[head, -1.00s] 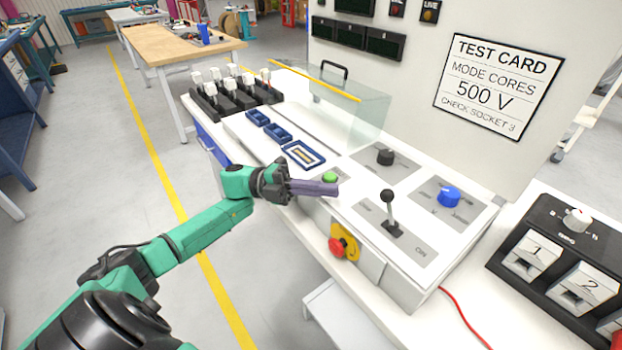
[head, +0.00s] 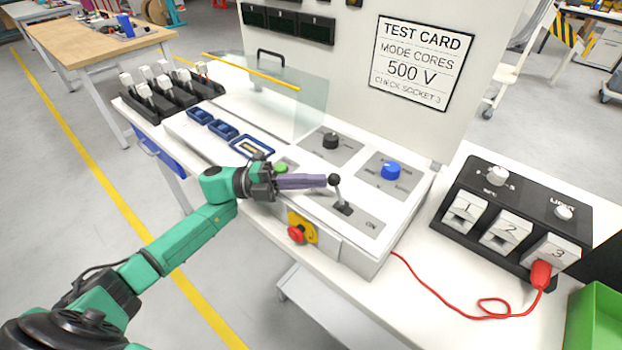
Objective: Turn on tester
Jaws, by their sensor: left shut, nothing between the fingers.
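A green button (head: 281,168) shows just behind the fingers. A black knob (head: 331,141) and a blue knob (head: 390,170) sit farther back. A red emergency button on a yellow plate (head: 302,229) is on the front. My right gripper is not in view.
A test card (head: 425,62) hangs on the upright panel behind. A black socket box (head: 512,219) stands right, with a red plug (head: 541,274) at socket 3 and its cable on the bench. A clear guard (head: 290,105) stands behind the blue trays. A green bin (head: 596,318) is at lower right.

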